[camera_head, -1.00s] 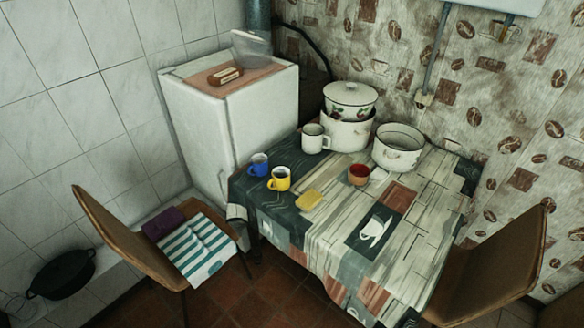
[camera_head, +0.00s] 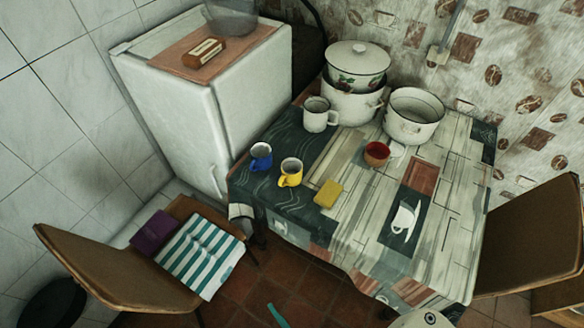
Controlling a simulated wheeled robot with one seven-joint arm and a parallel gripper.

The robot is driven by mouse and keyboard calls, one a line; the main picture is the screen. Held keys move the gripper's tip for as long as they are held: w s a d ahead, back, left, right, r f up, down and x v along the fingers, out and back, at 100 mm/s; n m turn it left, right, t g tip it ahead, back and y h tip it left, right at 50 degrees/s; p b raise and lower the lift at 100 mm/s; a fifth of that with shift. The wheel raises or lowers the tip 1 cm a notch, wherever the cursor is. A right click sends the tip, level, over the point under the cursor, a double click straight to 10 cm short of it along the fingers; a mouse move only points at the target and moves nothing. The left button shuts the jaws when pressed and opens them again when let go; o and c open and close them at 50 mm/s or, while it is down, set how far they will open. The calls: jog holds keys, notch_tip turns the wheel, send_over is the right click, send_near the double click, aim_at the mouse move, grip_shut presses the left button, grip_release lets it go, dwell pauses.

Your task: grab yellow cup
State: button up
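The yellow cup (camera_head: 291,173) stands upright on the table (camera_head: 345,225), near its left edge. Its handle points to the lower left. A blue cup (camera_head: 261,156) stands just left of and behind it. A yellow sponge-like block (camera_head: 328,193) lies to its right on the cloth.
A white mug (camera_head: 319,115), a red-brown bowl (camera_head: 376,153) and enamel pots (camera_head: 414,115) stand further back. A white fridge (camera_head: 205,100) is at left behind the table. Chairs (camera_head: 115,270) flank the table; one bears a striped cloth (camera_head: 200,255).

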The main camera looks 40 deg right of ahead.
jog(key=w+d+f+h, duration=0.2)
jog(key=w+d+f, duration=0.25)
jog(key=w, duration=0.35)
jog(key=m+g+h, duration=0.6)
jog(key=m+h, duration=0.2)
jog(key=m, duration=0.2)
send_near(294, 165)
jog(key=v, duration=0.5)
jog(key=shift+w+a, duration=0.2)
jog(key=shift+a, duration=0.05)
jog(key=shift+g, duration=0.3)
jog(key=x, duration=0.4)
jog(key=r+x, duration=0.1)
jog(key=x, duration=0.1)
jog(key=shift+s+d, duration=0.1)
jog(key=shift+d, duration=0.15)
jog(key=shift+h, duration=0.3)
jog(key=shift+a+f+x, duration=0.15)
jog(key=shift+f+x, duration=0.05)
jog(key=shift+x, duration=1.15)
jog(key=shift+a+f+x, duration=0.1)
jog(key=shift+f+x, duration=0.05)
jog(key=shift+x, duration=1.2)
jog(key=c, duration=1.3)
